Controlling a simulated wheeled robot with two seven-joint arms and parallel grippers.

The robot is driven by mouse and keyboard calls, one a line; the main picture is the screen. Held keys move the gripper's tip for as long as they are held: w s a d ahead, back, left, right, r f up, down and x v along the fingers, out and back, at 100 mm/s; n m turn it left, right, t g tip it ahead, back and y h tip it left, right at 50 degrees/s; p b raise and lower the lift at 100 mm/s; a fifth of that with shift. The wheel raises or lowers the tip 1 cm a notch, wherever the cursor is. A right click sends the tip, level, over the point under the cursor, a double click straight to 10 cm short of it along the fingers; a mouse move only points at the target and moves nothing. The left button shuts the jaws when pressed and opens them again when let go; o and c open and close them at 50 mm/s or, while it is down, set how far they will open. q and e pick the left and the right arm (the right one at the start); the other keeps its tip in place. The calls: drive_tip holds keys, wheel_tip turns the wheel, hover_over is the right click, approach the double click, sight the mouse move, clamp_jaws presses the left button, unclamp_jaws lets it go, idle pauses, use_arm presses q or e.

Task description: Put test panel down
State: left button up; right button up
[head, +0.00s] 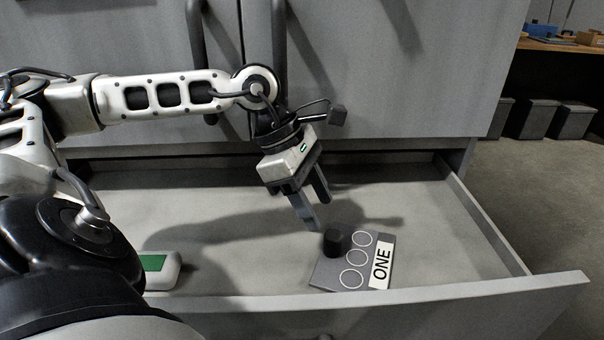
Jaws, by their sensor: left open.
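The test panel (327,274) is a grey plate with a black knob (337,242), several white rings and a white label reading "ONE" (381,266). It lies flat on the floor of the open drawer (230,220), near its front wall. My left gripper (318,212) is open and empty, pointing down just above and behind the panel's knob. It looks apart from the panel, though the gap is small. My right gripper is not in view.
A white and green object (161,268) lies in the drawer at left, partly hidden by my arm. The drawer's right part is clear. Grey cabinet doors (400,60) with handles stand behind. Dark boxes (540,118) and a wooden bench (560,46) are at far right.

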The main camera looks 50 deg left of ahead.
use_arm(q)
drive_tip(key=v, duration=0.6)
idle(1.4)
